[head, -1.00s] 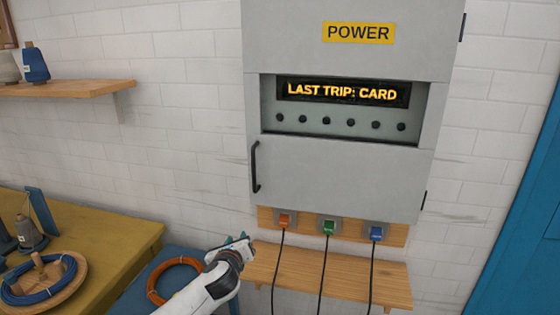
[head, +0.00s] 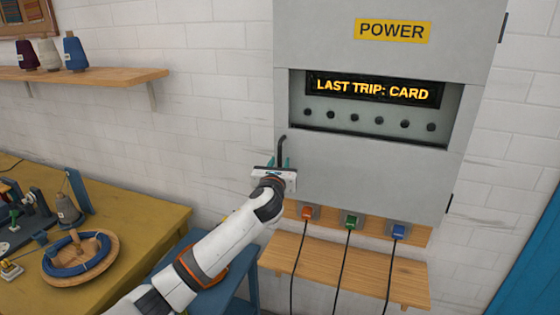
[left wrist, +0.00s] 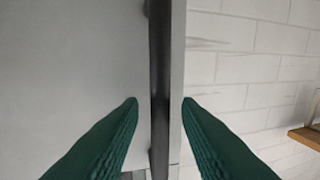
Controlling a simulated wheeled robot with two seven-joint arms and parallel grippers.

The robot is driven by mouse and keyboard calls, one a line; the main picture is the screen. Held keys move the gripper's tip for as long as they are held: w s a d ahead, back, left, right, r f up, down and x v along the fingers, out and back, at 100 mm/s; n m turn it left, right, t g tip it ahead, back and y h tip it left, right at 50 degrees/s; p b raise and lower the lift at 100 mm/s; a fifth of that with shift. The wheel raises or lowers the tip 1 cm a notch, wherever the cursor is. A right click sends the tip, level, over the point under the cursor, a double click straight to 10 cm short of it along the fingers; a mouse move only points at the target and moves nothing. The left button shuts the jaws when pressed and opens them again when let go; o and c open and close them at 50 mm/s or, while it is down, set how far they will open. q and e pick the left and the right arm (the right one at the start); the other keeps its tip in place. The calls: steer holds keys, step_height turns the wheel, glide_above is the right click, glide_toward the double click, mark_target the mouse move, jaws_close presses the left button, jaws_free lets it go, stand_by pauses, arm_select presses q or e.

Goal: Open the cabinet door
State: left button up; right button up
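The grey cabinet (head: 385,180) labelled POWER hangs on the wall. Its lower door (head: 360,172) is shut, with a black vertical bar handle (head: 281,148) at its left edge. My left gripper (head: 279,165) is at this handle and hides its lower part in the head view. In the left wrist view, the two green fingers (left wrist: 161,102) are open, one on each side of the dark handle (left wrist: 160,60), with a visible gap on both sides. My right gripper is not in view.
Orange, green and blue plugs with black cables sit below the cabinet, above a small wooden shelf (head: 345,270). A yellow table (head: 150,225) with a wooden tray stands at left. A wall shelf (head: 90,74) holds several yarn cones. A blue door (head: 535,270) is at right.

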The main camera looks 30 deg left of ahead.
arm_select(q)
steer(key=shift+w+a, duration=0.3)
steer(key=shift+w, duration=0.3)
jaws_close()
steer(key=shift+s, duration=0.15)
